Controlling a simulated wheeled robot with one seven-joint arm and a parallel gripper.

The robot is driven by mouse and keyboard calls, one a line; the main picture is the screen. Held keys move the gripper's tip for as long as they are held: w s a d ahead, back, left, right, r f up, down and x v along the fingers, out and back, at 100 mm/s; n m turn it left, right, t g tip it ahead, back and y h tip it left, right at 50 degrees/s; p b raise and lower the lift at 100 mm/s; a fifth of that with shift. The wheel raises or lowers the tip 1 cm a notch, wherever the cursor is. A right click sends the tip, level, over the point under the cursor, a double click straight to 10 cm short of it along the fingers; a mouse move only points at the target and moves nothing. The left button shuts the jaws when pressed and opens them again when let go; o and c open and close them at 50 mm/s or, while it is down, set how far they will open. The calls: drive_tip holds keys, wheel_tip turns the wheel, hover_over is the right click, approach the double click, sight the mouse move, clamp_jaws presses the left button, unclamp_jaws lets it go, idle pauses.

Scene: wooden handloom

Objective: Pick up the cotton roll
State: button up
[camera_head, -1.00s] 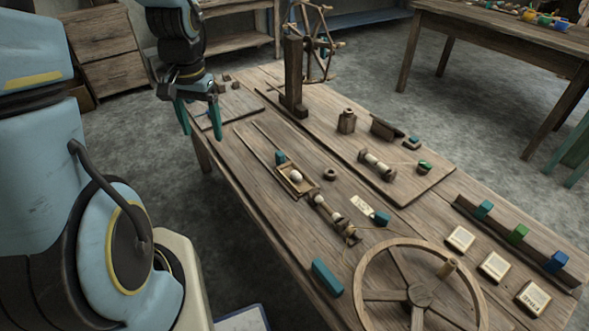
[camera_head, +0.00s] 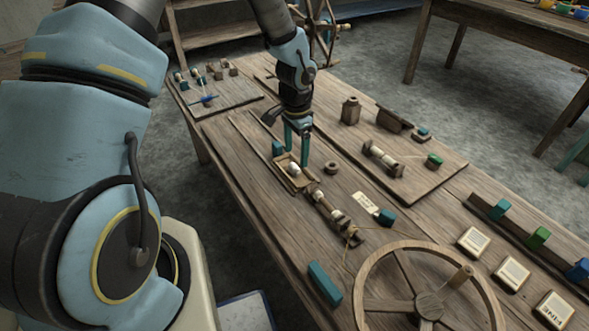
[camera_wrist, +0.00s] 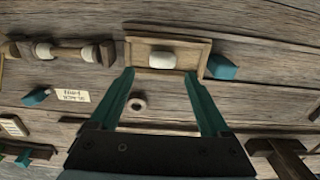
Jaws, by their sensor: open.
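The cotton roll (camera_head: 293,169) is a small white roll lying in a shallow wooden tray (camera_head: 305,184) on the long table. In the wrist view the cotton roll (camera_wrist: 162,60) lies crosswise in the tray (camera_wrist: 136,48), just beyond my fingertips. My gripper (camera_head: 297,160) points down over the tray, with its two teal fingers apart. In the wrist view my gripper (camera_wrist: 158,75) is open and empty, its fingertips near the tray's closer edge. The fingers partly cover the tray in the head view.
A teal block (camera_head: 278,147) stands beside the tray, and a wooden ring (camera_head: 332,167) lies close by. A spindle with rollers (camera_head: 335,212) extends from the tray's front end. Bare tabletop lies left of the tray.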

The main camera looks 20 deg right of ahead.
sight(294, 166)
drive_tip(key=f, duration=0.5)
drive_tip(key=shift+w+a+f, duration=0.1)
drive_tip(key=shift+a, duration=0.15)
clamp_jaws()
idle(0.4)
